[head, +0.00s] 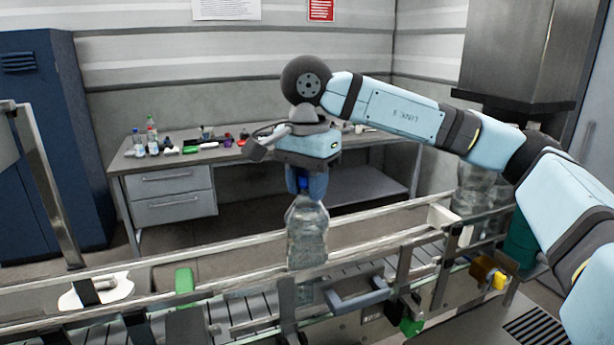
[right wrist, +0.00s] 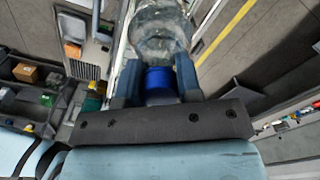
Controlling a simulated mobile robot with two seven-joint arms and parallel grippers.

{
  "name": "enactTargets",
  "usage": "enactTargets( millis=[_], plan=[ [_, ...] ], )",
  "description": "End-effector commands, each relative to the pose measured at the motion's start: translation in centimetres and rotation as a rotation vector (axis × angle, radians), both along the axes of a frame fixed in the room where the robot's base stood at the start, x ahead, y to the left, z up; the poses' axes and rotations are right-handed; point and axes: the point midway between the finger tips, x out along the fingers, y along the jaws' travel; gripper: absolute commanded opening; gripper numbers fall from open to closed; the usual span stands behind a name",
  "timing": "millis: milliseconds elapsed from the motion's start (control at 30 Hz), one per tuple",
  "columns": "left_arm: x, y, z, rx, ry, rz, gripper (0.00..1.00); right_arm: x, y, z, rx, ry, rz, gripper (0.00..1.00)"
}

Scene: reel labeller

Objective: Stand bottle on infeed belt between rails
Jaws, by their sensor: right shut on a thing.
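A clear plastic bottle (head: 307,232) with a blue cap hangs upright below my right gripper (head: 307,184) in the head view. The gripper is shut on the bottle at its blue cap (right wrist: 159,78), with a finger on each side in the right wrist view. The infeed belt (head: 240,308) runs across the lower part of the head view between metal rails (head: 150,262). The bottle's lower part overlaps the rails in the picture. Whether its base touches the belt cannot be told. My left gripper is not in view.
Green clamps (head: 185,283) and a grey handle (head: 357,294) sit along the conveyor. More clear bottles (head: 478,190) stand at its right end. A workbench (head: 165,160) with small items stands behind, and a blue cabinet (head: 60,130) at the left.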

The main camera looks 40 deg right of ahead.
Motion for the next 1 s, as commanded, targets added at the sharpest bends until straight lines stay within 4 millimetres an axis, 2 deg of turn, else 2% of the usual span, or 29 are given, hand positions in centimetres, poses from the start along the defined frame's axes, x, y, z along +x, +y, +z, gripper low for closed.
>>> enactTargets(
  millis=[167, 200, 300, 533, 700, 867, 1000],
  plan=[
    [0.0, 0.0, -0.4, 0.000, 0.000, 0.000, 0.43, 0.0, 0.0, -0.3, 0.001, -0.003, 0.000, 0.00],
    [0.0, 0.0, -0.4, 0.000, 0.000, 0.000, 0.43, 0.0, 0.0, -0.3, 0.000, -0.001, 0.000, 0.39],
    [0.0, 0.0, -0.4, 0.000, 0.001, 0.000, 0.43, 0.0, 0.0, -0.3, 0.000, 0.000, 0.000, 0.58],
    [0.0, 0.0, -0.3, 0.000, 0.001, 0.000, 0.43, 0.0, 0.0, -0.2, 0.000, 0.000, 0.000, 0.58],
    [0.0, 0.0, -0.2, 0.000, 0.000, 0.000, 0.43, 0.1, 0.1, 0.7, 0.001, -0.003, 0.001, 0.58],
    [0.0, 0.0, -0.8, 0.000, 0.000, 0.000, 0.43, 0.1, 0.1, 3.6, 0.002, -0.005, 0.001, 0.58],
    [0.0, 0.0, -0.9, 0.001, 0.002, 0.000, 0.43, 0.0, 0.1, 7.2, 0.000, -0.006, 0.001, 0.58]
  ],
)
